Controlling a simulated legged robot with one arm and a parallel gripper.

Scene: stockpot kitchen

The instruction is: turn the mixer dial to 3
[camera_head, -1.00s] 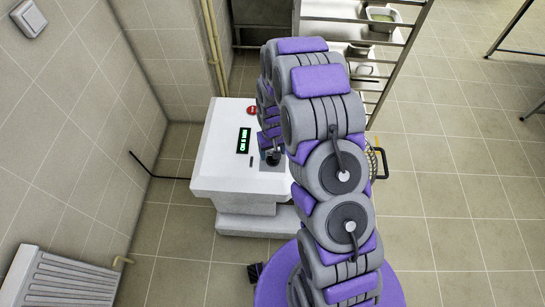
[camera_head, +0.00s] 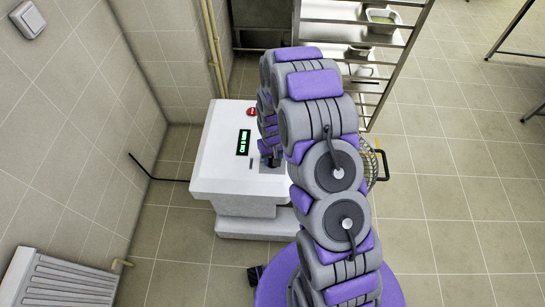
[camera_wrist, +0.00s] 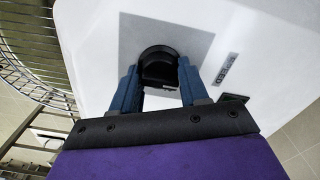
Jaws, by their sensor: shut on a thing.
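The white mixer (camera_head: 215,168) stands on the floor near the left wall. Its top carries a small black display (camera_head: 243,142) with green text too small to read surely, and a red button (camera_head: 251,111). The black round dial (camera_wrist: 160,62) sits on a grey patch of the top in the wrist view. My gripper (camera_wrist: 160,82) has its two blue fingers on either side of the dial, shut on it. In the head view my arm hides the dial and most of the gripper. The dial's setting cannot be read.
A wire guard or basket (camera_wrist: 30,45) is at the mixer's side, also seen in the head view (camera_head: 371,165). A metal rack (camera_head: 385,60) stands behind. A radiator (camera_head: 55,280) is at the lower left.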

